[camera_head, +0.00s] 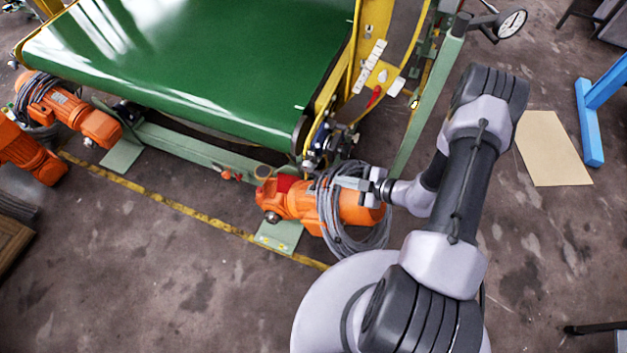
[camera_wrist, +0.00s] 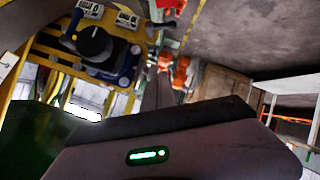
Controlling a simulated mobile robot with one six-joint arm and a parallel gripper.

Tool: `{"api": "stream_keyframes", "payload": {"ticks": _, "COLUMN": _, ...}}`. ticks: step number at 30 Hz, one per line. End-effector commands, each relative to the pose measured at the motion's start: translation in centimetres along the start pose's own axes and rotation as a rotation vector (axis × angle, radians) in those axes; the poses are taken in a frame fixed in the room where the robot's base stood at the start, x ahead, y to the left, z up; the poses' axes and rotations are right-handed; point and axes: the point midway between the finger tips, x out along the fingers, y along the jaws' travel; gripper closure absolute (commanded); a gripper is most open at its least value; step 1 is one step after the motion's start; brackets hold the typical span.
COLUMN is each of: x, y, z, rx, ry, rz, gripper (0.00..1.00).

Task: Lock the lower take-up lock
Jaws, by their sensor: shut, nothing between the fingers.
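My gripper (camera_head: 362,184) is shut and empty. In the head view it is low beside the orange motor (camera_head: 300,204) with its coil of grey cable (camera_head: 338,238), near the right corner of the green belt. I cannot tell whether it touches the cable. The wrist view shows a black round knob (camera_wrist: 95,44) with blue parts on a yellow frame, with white labels above it. A small red lever (camera_head: 374,97) is on the yellow frame in the head view. I cannot tell for sure which part is the lower take-up lock. My gripper's housing fills the lower wrist view.
The green belt (camera_head: 190,70) fills the upper left. A green post (camera_head: 432,100) stands behind my arm. More orange motors (camera_head: 75,115) are at the left. A blue stand (camera_head: 590,122) and a cardboard sheet (camera_head: 552,150) are at the right. The front floor is clear.

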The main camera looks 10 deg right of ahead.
Motion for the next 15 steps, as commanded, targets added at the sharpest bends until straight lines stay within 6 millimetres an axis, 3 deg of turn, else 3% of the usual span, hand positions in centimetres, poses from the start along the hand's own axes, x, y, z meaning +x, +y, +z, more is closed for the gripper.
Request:
{"api": "stream_keyframes", "payload": {"ticks": 4, "x": 0.3, "y": -1.9, "z": 2.2, "rx": 0.181, "ry": -0.034, "rz": 0.036, "gripper": 1.0}}
{"api": "stream_keyframes", "payload": {"ticks": 15, "x": 0.7, "y": -2.1, "z": 2.4, "rx": 0.194, "ry": -0.035, "rz": 0.037, "gripper": 1.0}}
